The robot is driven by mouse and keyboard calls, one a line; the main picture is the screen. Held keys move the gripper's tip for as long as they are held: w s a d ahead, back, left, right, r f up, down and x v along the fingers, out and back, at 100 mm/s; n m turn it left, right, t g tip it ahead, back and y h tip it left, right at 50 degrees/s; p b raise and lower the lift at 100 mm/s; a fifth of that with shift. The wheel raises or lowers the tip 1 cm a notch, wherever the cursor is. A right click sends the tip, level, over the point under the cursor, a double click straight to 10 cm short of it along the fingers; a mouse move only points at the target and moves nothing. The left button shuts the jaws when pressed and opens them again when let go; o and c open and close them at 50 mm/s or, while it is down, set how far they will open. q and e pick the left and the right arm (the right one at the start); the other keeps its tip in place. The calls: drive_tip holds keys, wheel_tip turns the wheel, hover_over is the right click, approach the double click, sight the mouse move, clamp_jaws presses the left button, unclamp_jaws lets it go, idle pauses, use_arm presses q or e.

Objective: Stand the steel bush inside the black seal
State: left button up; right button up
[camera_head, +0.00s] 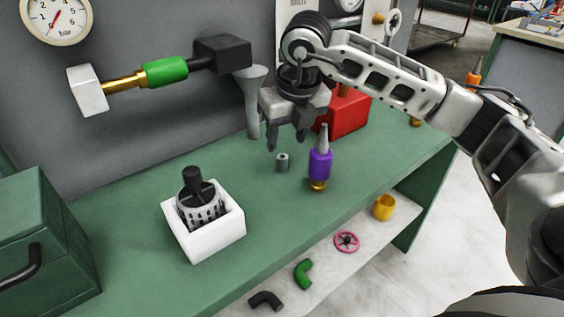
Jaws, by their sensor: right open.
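I cannot make out a black seal for certain. A white square box (203,247) at the left holds a slotted grey-and-black part (204,212) with a black knob on top. My left gripper is not in view.
A purple bottle (319,165) stands close right of the bush, with a red box (344,112) behind it. A grey funnel (253,105) stands behind. The bench (258,232) is clear in front of the bush. A green cabinet (45,225) stands at the left.

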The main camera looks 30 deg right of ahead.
sight(283, 158)
drive_tip(key=shift+x, duration=3.4)
clamp_jaws()
